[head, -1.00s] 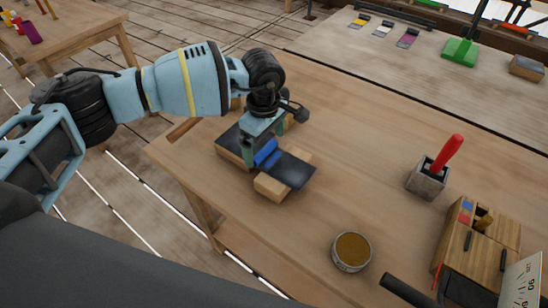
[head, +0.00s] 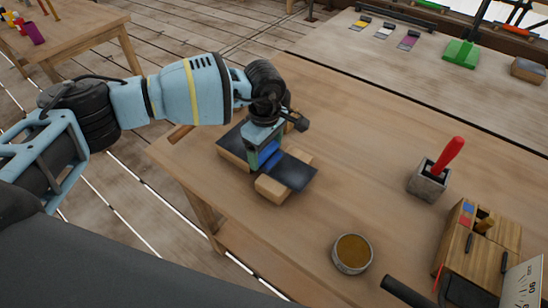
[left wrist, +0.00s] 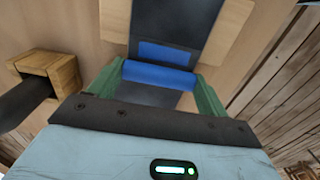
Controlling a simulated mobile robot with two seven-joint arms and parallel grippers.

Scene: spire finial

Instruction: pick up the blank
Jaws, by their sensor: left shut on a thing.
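The blank looks like a dark grey flat strip (head: 292,171) with a blue bar across its middle. It lies across pale wooden blocks on the workbench. My left gripper (head: 266,156) points down over the middle of the strip. In the left wrist view, the green fingers of my left gripper (left wrist: 155,80) stand at both ends of the blue bar (left wrist: 158,75) and are shut on it. The dark strip (left wrist: 178,22) runs away beyond it, with a blue patch. I cannot tell whether the strip is clear of the blocks. My right gripper is not in view.
A wooden block (head: 271,190) supports the strip's near end. A round tin (head: 351,253), a grey holder with a red handle (head: 428,182) and a wooden caddy (head: 478,245) stand to the right on the workbench (head: 350,150). Bare bench lies between them.

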